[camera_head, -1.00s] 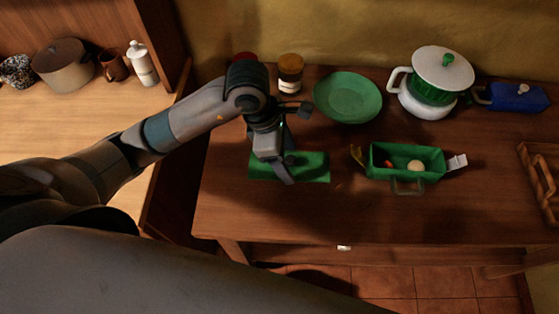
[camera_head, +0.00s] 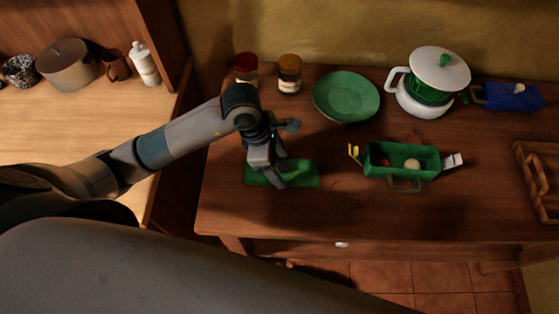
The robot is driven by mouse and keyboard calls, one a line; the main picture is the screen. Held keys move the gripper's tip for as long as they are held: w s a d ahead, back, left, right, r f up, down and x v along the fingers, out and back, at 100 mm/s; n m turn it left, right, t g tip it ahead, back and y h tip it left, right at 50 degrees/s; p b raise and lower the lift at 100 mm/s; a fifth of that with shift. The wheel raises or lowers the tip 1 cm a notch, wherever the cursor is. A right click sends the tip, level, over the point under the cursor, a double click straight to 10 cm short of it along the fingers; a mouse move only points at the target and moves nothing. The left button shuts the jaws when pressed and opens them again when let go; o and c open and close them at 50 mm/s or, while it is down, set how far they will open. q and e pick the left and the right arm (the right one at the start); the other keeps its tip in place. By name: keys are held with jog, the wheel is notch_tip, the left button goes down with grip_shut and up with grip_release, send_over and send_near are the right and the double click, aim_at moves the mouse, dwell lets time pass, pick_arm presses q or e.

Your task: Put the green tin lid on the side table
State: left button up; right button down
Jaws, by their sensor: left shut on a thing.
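The green tin lid (camera_head: 305,173) is a flat green rectangle, low over or on the dark wooden table (camera_head: 300,222), left of the open green tin. My left gripper (camera_head: 280,178) is shut on the lid, with its fingers pointing down; they and the wrist hide part of it. I cannot tell whether the lid touches the table. The green tin (camera_head: 405,174) stands open, with a pale round thing and a small red thing inside. My right gripper is not in view.
Two jars, one red-topped (camera_head: 246,68) and one yellow-topped (camera_head: 290,73), a green plate (camera_head: 346,97), a white-and-green pot (camera_head: 432,82) and a blue box (camera_head: 512,97) line the back. A wooden rack (camera_head: 540,180) is at right. The table front is clear. A lighter counter (camera_head: 95,125) lies left.

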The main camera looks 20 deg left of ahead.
pick_arm(q)
jog(key=shift+f, duration=0.1)
jog(key=shift+f+b, duration=0.15)
jog(key=shift+b, duration=0.15)
jog(key=o, duration=1.1)
jog(key=shift+c, duration=0.2)
jog(key=shift+r, duration=0.2)
jog(key=shift+a+r, duration=0.15)
jog(key=shift+r, duration=0.35)
jog(key=w+b+v, duration=0.1)
jog(key=b+v, duration=0.2)
jog(key=v, duration=0.8)
jog(key=shift+s, duration=0.5)
